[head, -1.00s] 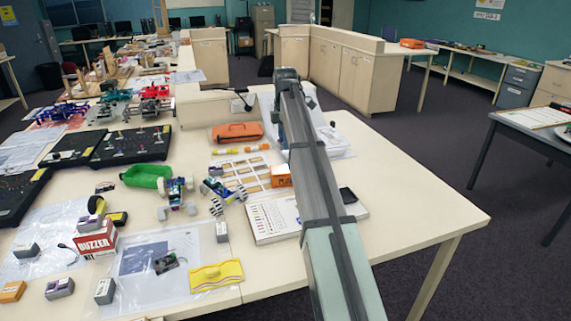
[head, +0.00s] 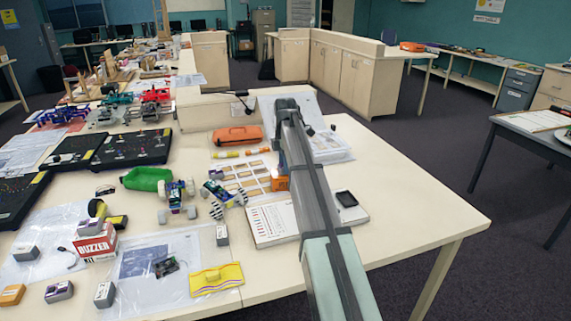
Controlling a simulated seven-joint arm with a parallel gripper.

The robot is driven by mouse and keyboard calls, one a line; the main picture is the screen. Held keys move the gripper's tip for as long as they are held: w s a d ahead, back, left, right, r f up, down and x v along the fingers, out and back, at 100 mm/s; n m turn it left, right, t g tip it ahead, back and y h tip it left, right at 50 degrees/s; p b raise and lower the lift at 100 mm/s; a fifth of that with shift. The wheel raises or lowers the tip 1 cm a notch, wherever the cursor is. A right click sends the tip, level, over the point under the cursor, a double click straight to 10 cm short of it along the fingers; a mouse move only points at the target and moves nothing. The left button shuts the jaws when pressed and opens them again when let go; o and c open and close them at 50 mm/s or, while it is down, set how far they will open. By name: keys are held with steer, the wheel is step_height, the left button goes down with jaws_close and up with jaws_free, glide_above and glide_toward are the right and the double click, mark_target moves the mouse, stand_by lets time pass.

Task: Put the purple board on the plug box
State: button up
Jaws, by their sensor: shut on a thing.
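My arm rises from the bottom edge and reaches over the table, and it hides what is behind it. My gripper does not show in the head view; it is hidden behind the arm, along with whatever it may hold. I cannot make out a purple board for certain. A small dark circuit board (head: 166,267) lies on a clear plastic sheet at the front left. I cannot tell for certain which thing is the plug box. A small black rectangular thing (head: 347,199) sits just right of my arm, and a small orange box (head: 280,184) shows just left of it.
A white printed board (head: 272,225) lies partly under my arm's outline. A red and white buzzer box (head: 96,243), a green bottle (head: 146,179), wheeled models and an orange case (head: 237,134) crowd the left. The table's right part (head: 420,220) is clear.

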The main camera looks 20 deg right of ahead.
steer(key=shift+f, duration=0.1)
steer(key=o, duration=1)
steer(key=shift+o, duration=0.2)
step_height(320, 180, up, 12)
